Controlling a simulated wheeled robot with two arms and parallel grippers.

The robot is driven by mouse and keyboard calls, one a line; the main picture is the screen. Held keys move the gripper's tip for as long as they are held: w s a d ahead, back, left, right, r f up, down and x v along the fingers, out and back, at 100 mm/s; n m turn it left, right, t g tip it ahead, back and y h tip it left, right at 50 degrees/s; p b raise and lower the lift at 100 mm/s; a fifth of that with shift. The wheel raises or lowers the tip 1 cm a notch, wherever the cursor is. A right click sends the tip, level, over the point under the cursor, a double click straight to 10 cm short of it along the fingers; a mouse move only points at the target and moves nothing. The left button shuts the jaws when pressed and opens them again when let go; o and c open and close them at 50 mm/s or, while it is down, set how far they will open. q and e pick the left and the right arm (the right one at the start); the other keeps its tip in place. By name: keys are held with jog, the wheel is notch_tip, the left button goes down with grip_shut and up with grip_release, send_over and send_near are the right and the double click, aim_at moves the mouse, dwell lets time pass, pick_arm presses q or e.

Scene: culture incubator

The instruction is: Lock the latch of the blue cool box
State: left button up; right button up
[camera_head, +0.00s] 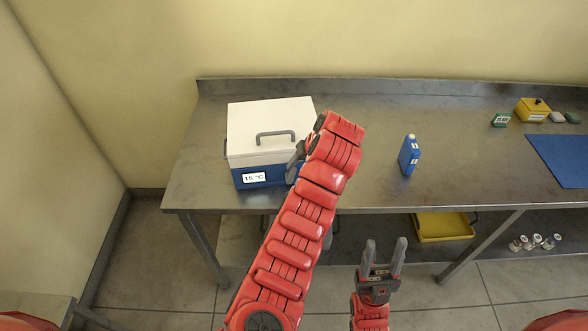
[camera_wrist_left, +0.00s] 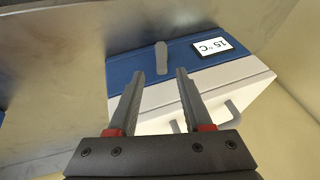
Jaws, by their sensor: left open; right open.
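The blue cool box (camera_head: 278,177) has a white lid (camera_head: 262,112) with a grey handle and stands at the left of the steel table. The lid looks closed. In the left wrist view, the box (camera_wrist_left: 130,68) appears upside down, with its grey latch (camera_wrist_left: 161,58) on the blue front near the lid seam. I cannot tell whether the latch is engaged. My left gripper (camera_head: 295,160) is at the box front, partly hidden by my arm. In the wrist view, its open, empty fingers (camera_wrist_left: 157,86) point at the latch from either side. My right gripper (camera_head: 385,246) is open and empty, before the table.
A blue bottle (camera_head: 409,156) stands right of the box. Farther right are a yellow box (camera_head: 532,109), small packets and a blue mat (camera_head: 563,158). A yellow tray (camera_head: 443,228) and several small jars sit on the lower shelf. The table between the bottle and mat is clear.

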aim_at(294, 169)
pick_arm(q)
jog(key=x, duration=0.2)
jog(key=p+x, duration=0.1)
jog(key=x, duration=0.2)
jog(key=shift+w+a+r, duration=0.1)
jog(key=shift+a+r, duration=0.1)
jog(key=shift+f, duration=0.4)
jog(key=shift+w, duration=0.1)
grip_shut()
